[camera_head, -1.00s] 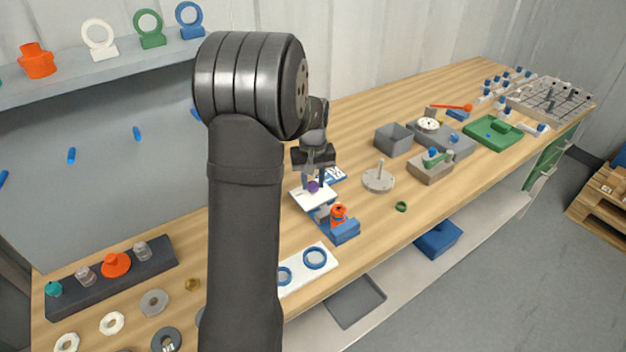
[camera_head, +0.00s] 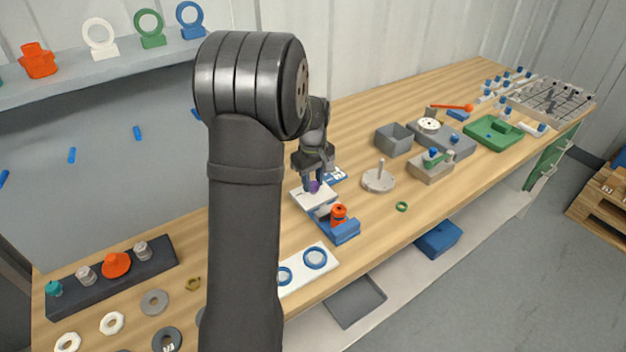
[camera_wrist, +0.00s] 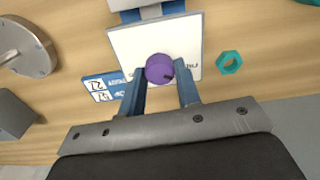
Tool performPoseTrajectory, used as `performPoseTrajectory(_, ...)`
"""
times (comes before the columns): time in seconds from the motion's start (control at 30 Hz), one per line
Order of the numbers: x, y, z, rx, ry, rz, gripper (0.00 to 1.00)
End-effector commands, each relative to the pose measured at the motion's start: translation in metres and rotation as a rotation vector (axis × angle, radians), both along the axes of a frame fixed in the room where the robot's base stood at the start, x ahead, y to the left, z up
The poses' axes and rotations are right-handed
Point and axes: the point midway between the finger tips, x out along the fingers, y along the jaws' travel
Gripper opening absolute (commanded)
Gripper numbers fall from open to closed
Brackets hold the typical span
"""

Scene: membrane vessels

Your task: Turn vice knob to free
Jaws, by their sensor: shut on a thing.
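The vice knob is a round purple knob (camera_wrist: 159,68) with a dark mark near its lower right edge. It stands on a white plate (camera_wrist: 125,45) with partly covered lettering. In the wrist view my gripper (camera_wrist: 161,76) has its two blue fingers on either side of the knob, shut on it. In the head view the knob (camera_head: 314,187) shows as a small purple spot under my gripper (camera_head: 312,184). The blue vice (camera_head: 342,232) with an orange part (camera_head: 338,213) in it adjoins the plate.
A blue-and-white label (camera_wrist: 103,86) lies beside the plate. A green ring (camera_wrist: 229,62) lies on the other side. A grey disc with a post (camera_head: 379,180) and a grey open box (camera_head: 394,139) stand to the right. A white board with blue rings (camera_head: 300,277) lies in front.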

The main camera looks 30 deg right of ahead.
Motion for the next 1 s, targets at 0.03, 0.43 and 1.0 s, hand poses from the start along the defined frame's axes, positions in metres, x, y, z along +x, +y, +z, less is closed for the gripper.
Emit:
performPoseTrajectory(0.03, 0.000, 0.000, 0.000, 0.000, 0.001, 0.002, 0.07)
performPoseTrajectory(0.43, 0.000, 0.000, 0.000, 0.000, 0.001, 0.002, 0.52)
performPoseTrajectory(1.0, 0.001, -0.001, 0.042, -0.004, -0.003, 0.001, 0.52)
